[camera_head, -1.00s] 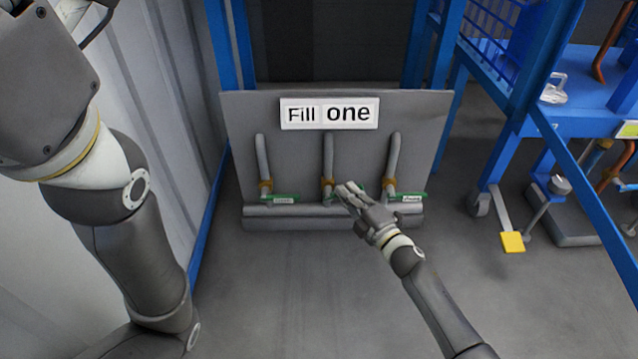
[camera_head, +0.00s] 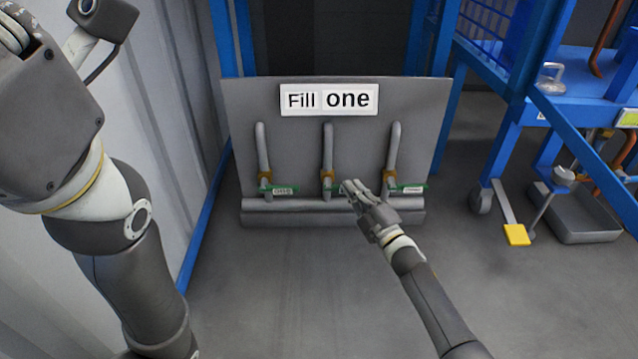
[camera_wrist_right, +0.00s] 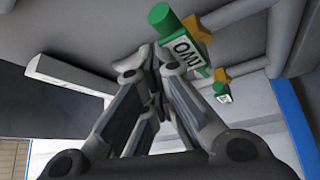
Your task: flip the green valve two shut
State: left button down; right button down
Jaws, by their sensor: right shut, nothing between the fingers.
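Green valve two is the middle valve on the grey panel in the head view. Its handle (camera_head: 338,187) points right from the pipe, partly hidden by my right gripper. In the right wrist view its green handle (camera_wrist_right: 164,18) carries a label reading TWO, just beyond my fingertips. My right gripper (camera_head: 350,187) is shut and empty, close beside the handle; I cannot tell whether they touch. It fills the middle of the wrist view (camera_wrist_right: 146,55). My left gripper (camera_head: 14,32) is partly visible at the top left, away from the panel, its fingers cut off by the picture edge.
A labelled green handle (camera_head: 284,190) is on the left pipe and another (camera_head: 412,188) on the right pipe. A sign (camera_head: 329,99) reading "Fill one" is above. A blue frame with a yellow pedal (camera_head: 516,235) stands right. The floor in front is clear.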

jog(key=shift+d+f, duration=0.1)
jog(key=shift+f, duration=0.05)
jog(key=v, duration=1.2)
dwell(0.5)
